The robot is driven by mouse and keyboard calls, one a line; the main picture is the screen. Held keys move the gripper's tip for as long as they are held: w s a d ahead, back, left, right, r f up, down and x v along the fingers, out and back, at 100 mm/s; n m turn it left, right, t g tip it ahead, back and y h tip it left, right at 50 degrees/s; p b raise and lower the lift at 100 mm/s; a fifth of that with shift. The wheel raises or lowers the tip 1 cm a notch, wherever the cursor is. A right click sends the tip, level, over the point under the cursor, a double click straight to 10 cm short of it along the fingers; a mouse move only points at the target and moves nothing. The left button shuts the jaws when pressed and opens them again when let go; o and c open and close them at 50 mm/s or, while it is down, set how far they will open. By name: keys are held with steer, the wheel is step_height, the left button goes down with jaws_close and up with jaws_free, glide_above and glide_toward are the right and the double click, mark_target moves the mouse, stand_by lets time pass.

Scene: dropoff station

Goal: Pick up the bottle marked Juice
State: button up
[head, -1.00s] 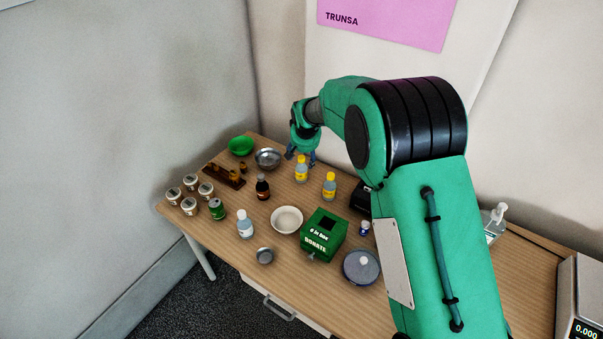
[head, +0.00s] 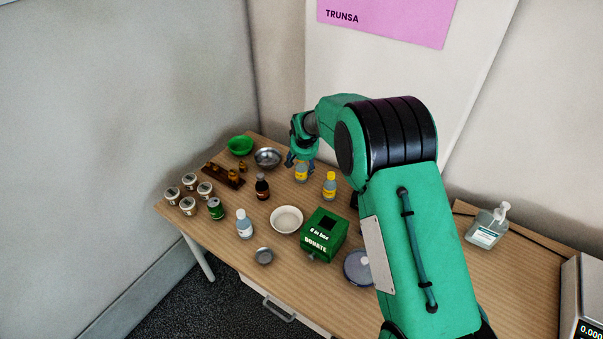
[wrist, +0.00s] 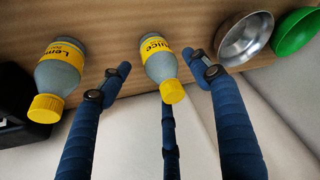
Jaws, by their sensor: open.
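The bottle marked Juice (wrist: 163,68) is grey with a yellow cap and yellow label; "uice" reads on it in the wrist view. In the head view the bottle (head: 301,175) stands near the table's back edge, its top hidden by my gripper (head: 301,162). In the wrist view my gripper (wrist: 161,62) is open, with blue fingers on either side of the Juice bottle and visible gaps to both. A similar bottle marked "Lem..." (wrist: 60,68) lies outside the left finger; in the head view this bottle (head: 329,187) is right of the Juice bottle.
A metal bowl (head: 267,157) and a green bowl (head: 240,146) stand left of the gripper. A dark bottle (head: 262,187), white bowl (head: 286,220) and green donation box (head: 323,236) stand nearer. A black object (wrist: 18,105) sits beyond the lemon bottle in the wrist view.

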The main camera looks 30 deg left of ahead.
mark_target(301, 169)
steer(key=shift+w+a+f, duration=0.1)
steer(key=shift+w+f, duration=0.05)
steer(key=shift+f, duration=0.3)
steer(key=shift+b+x, duration=1.05)
steer(key=shift+x, duration=1.6)
steer(key=c, duration=0.8)
